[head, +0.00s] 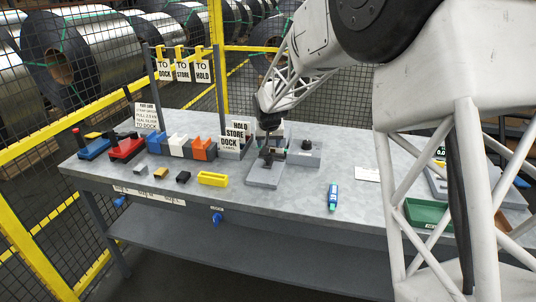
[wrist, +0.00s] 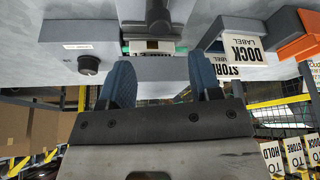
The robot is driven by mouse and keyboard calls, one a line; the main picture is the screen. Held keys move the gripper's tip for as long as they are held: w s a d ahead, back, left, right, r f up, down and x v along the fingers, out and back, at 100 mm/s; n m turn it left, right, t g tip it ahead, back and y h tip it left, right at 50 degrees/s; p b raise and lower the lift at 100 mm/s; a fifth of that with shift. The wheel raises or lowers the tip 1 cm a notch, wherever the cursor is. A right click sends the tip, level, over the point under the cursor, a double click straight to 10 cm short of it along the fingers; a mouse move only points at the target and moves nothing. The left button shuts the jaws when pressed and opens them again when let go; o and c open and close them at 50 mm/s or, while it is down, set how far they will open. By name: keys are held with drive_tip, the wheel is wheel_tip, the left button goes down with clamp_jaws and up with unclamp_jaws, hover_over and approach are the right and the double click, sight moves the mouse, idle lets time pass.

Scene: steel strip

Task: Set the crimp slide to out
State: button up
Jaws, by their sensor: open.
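My gripper (head: 270,132) is over the back middle of the steel bench, just above a grey device. In the wrist view my gripper (wrist: 160,72) shows two blue fingers, spread apart with nothing held between them. The grey device has a flat base plate (head: 264,175) and a dark upright part (head: 268,155), probably the crimp slide. In the wrist view a dark post (wrist: 158,18) and a small labelled plate (wrist: 152,46) lie beyond the gap between the fingers. I cannot read the slide's markings, and the arm partly hides the device.
A grey box with a black knob (head: 306,146) stands close right of the device. A sign stack reading HOLD, STORE, DOCK (head: 234,137) stands close left. The bench front is mostly clear.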

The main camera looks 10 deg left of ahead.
drive_tip(key=shift+x, duration=3.8)
clamp_jaws()
